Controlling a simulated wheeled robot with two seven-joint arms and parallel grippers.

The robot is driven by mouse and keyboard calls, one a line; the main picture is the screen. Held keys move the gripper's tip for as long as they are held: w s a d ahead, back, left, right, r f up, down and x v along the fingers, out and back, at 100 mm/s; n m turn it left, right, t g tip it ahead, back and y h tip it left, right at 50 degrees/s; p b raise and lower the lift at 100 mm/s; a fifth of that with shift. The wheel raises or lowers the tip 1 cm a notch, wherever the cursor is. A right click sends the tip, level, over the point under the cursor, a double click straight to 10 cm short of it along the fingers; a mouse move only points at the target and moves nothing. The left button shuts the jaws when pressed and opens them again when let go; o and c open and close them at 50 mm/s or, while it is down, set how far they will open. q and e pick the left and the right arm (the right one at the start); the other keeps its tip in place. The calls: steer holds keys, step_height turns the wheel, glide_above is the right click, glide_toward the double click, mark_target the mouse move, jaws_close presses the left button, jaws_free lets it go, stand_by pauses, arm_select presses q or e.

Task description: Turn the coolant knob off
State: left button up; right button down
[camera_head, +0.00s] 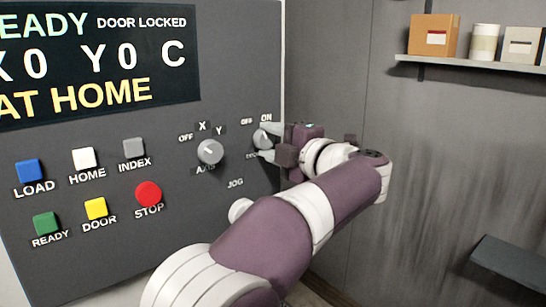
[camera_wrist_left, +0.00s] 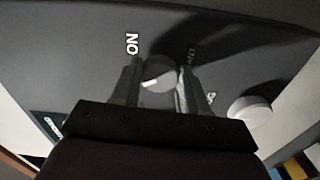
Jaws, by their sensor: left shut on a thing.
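The coolant knob (camera_head: 262,138) is a small grey knob near the right edge of the dark control panel (camera_head: 225,60), with OFF and ON printed above it. My left gripper (camera_head: 266,142) reaches it from the right, with its fingers on either side of the knob, shut on it. In the left wrist view, the round coolant knob (camera_wrist_left: 158,72) sits between the two fingers, with a short white mark on its face. The ON label shows close by, and other lettering is partly hidden by a finger. The fingers partly cover the knob in the head view. My right gripper is not in view.
The axis knob (camera_head: 210,151) is just left of my gripper. A pale jog knob (camera_head: 240,209) is partly behind my left arm. The red STOP button (camera_head: 148,194) and several coloured buttons are further left. A shelf (camera_head: 480,65) with boxes hangs on the right wall.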

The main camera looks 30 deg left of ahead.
arm_select(q)
steer(key=shift+n+b, duration=0.55)
steer(key=shift+n, duration=0.05)
steer(key=o, duration=1.1)
steer(key=shift+s, duration=0.1)
steer(key=shift+c, duration=0.2)
steer(key=shift+s, duration=0.1)
